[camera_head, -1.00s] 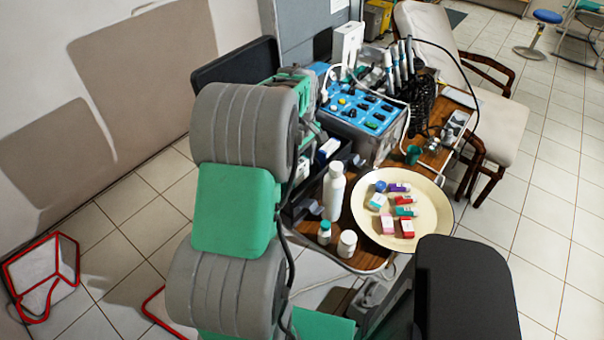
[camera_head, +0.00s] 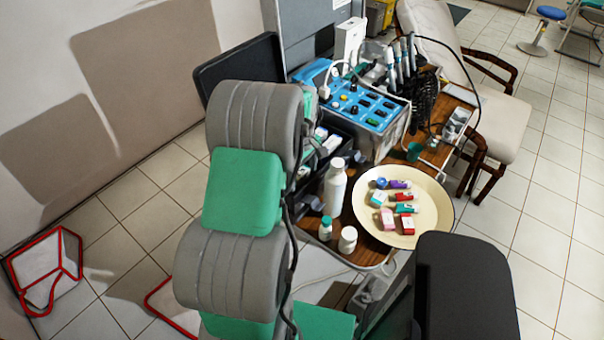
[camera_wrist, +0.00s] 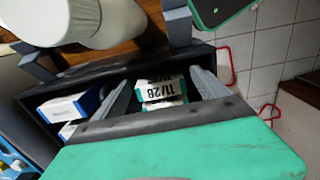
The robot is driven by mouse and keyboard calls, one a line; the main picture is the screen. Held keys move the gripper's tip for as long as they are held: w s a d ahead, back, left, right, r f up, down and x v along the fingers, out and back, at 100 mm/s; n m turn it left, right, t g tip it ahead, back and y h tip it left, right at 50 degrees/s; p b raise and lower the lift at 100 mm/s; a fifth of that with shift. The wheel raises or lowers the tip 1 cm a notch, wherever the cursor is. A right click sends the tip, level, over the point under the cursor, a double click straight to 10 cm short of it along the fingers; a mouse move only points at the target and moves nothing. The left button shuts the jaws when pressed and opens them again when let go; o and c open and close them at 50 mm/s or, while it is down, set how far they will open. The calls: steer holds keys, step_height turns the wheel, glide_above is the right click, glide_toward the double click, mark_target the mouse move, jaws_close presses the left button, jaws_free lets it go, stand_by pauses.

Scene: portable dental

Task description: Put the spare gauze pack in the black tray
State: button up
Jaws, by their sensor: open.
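My gripper (camera_wrist: 162,78) is open in the wrist view, its two grey fingers reaching into the black tray (camera_wrist: 90,77). A white pack with green edges and the print "11/28" (camera_wrist: 160,92) lies between the fingers; I take it for the spare gauze pack. It appears to be within the tray's walls. Whether it rests on the tray floor or touches a finger, I cannot tell. Blue-and-white boxes (camera_wrist: 68,107) lie in the tray to its left. In the head view my arm hides most of the tray and gripper.
A white bottle (camera_head: 334,190) and two small jars, one being the white jar (camera_head: 347,240), stand close beside the tray. A cream plate (camera_head: 437,205) holds several small boxes. A blue-topped control unit (camera_head: 365,105) stands behind.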

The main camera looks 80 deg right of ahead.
mark_target(302, 173)
steer(key=shift+r, duration=0.1)
step_height(302, 173, up, 12)
steer(key=b, duration=0.1)
steer(key=w+a+r+n+t+h, duration=0.1)
steer(key=w+a+r, duration=0.1)
steer(key=w+a, duration=0.9)
steer(key=w+a+r+n, duration=0.1)
steer(key=w+a+r, duration=0.2)
steer(key=w+a, duration=0.8)
steer(key=w+a+f+n+t, duration=0.1)
steer(key=a, duration=1.1)
steer(key=w+a+f+n+t+y, duration=0.1)
steer(key=a, duration=1.2)
steer(key=shift+a+n+t, duration=0.3)
steer(key=shift+n, duration=0.1)
